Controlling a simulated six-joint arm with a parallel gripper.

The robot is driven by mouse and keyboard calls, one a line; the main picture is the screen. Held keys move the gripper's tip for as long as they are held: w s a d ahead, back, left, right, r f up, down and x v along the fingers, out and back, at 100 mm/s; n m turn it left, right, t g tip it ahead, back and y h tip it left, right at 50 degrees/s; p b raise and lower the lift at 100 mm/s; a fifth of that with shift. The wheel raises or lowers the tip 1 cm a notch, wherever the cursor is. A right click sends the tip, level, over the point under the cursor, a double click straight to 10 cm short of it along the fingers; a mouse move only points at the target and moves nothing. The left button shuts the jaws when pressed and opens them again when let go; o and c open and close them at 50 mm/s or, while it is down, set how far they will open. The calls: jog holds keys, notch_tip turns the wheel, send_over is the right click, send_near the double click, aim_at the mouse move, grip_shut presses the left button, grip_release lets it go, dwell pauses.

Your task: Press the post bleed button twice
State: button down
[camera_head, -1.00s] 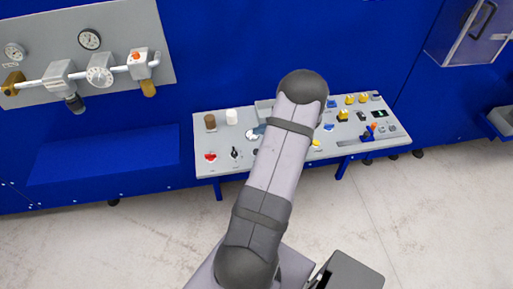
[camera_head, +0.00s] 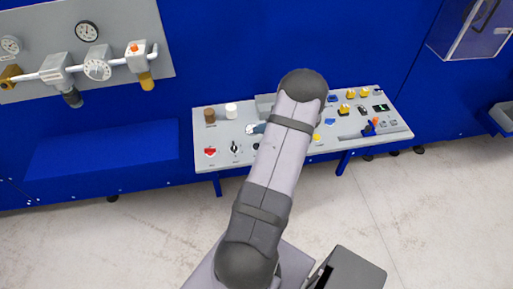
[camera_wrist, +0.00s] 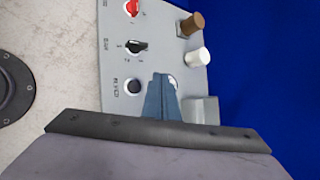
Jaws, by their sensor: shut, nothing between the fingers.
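The sloped grey control panel (camera_head: 222,168) shows in both views. In the wrist view, my gripper (camera_wrist: 159,78) is shut and empty, its blue-grey fingers over the panel. A dark round button (camera_wrist: 133,87) with a small label lies just left of the fingers. A white round part (camera_wrist: 173,82) is partly hidden behind them. I cannot read the labels well enough to tell which is the post bleed button. In the head view, the fingers (camera_head: 258,127) show at the arm's left edge. Contact with the panel cannot be judged.
Near the fingers are a black rotary knob (camera_wrist: 137,46), a red control (camera_wrist: 132,8), a brown cylinder (camera_wrist: 191,24) and a white cylinder (camera_wrist: 198,57). A grey block (camera_wrist: 203,109) is right of the fingers. My arm hides the panel's middle in the head view.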

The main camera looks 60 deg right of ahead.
notch_tip(320, 180, down, 5)
jog(key=b, duration=0.3)
jog(key=shift+r, duration=0.15)
jog(key=shift+f+b, duration=0.55)
jog(key=shift+f, duration=0.1)
jog(key=shift+f+b, duration=0.85)
jog(key=shift+b, duration=0.35)
dwell(2.0)
jog(key=shift+r, duration=0.15)
jog(key=shift+r+p, duration=0.45)
jog(key=shift+r, duration=0.25)
dwell(0.3)
jog(key=shift+r+p, duration=1.5)
jog(key=shift+r, duration=1.05)
